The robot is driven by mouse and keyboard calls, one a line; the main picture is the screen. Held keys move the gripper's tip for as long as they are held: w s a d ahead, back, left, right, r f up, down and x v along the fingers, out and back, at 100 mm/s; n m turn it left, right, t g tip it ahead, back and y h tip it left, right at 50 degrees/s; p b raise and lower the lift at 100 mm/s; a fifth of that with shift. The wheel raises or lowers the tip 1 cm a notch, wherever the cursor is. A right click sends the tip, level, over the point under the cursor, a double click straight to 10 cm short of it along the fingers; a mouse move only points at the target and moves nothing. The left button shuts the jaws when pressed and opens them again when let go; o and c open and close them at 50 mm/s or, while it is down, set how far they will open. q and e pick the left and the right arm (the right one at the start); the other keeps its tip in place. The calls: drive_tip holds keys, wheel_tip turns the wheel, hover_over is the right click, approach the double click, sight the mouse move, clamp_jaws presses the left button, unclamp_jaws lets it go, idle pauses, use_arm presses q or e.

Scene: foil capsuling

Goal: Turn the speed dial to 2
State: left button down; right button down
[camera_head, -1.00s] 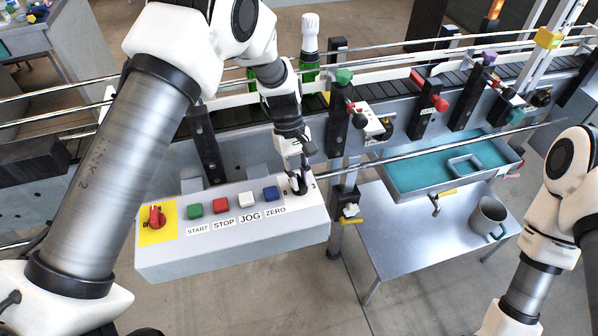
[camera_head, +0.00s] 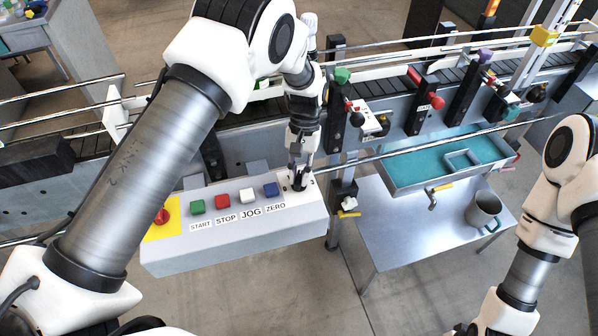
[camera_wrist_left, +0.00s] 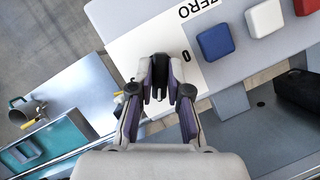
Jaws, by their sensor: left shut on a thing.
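The speed dial (camera_head: 299,186) is a small black knob at the right end of the grey control box (camera_head: 235,237). My left gripper (camera_head: 299,174) comes down from above and is shut on the dial. In the left wrist view the gripper (camera_wrist_left: 158,85) has its fingertips closed around the black dial, which they mostly hide. A printed "0" (camera_wrist_left: 187,56) shows on the white plate beside the dial. Other scale marks and the dial's pointer cannot be made out. My right arm is at the right edge, but its gripper is not in view.
A blue button (camera_head: 271,190) labelled ZERO is close left of the dial, then white, red and green buttons. A red switch on a yellow plate (camera_head: 161,232) is at the box's left end. A metal table (camera_head: 390,245) with a mug (camera_head: 484,211) stands to the right.

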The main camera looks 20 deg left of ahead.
use_arm(q)
drive_tip(key=shift+f, duration=0.15)
drive_tip(key=c, duration=1.1)
unclamp_jaws()
drive_tip(key=shift+c, duration=0.2)
drive_tip(key=shift+w, duration=0.1)
drive_tip(key=v, duration=1.2)
drive_tip(key=shift+w, duration=0.1)
drive_tip(key=shift+f, duration=0.1)
